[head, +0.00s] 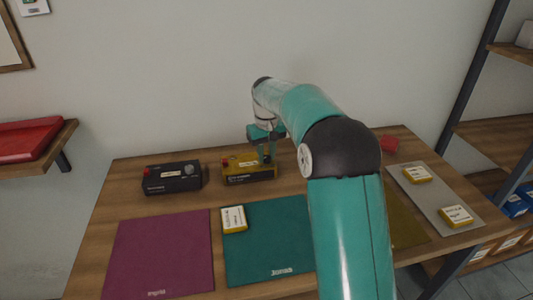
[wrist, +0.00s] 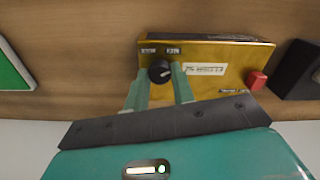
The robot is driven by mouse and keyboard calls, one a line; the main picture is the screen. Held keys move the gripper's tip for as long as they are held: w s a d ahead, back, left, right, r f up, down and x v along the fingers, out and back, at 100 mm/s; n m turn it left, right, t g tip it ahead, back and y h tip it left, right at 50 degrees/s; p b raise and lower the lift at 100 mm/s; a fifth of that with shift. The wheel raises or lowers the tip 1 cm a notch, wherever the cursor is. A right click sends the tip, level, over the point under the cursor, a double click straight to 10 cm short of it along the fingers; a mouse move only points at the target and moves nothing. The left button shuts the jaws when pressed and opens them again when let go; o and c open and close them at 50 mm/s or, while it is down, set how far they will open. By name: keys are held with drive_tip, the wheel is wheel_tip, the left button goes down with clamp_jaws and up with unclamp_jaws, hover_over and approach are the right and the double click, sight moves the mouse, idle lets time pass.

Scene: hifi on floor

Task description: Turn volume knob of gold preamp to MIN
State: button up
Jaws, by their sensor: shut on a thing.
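The gold preamp (head: 262,176) stands at the back of the wooden table, right of a black box. In the wrist view the gold preamp (wrist: 205,62) shows its face with a black knob (wrist: 159,71), two small labels and a red button (wrist: 256,81). The labels are too small to read surely. A pale mark shows on the knob; its exact direction is unclear. My gripper (wrist: 160,75) is shut on the knob, one finger on each side. In the head view my gripper (head: 268,155) reaches down onto the preamp and hides part of it.
The black box (head: 172,178) stands close to the left of the preamp. Purple (head: 160,250) and green (head: 265,245) mats lie in front, with a yellow-edged card box (head: 233,219) on the green one. A grey mat (head: 438,190) with two similar boxes lies at right.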

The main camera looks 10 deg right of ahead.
sight(267, 157)
idle(0.3)
drive_tip(key=o, duration=1)
drive_tip(key=shift+r, duration=0.1)
wheel_tip(267, 157, up, 14)
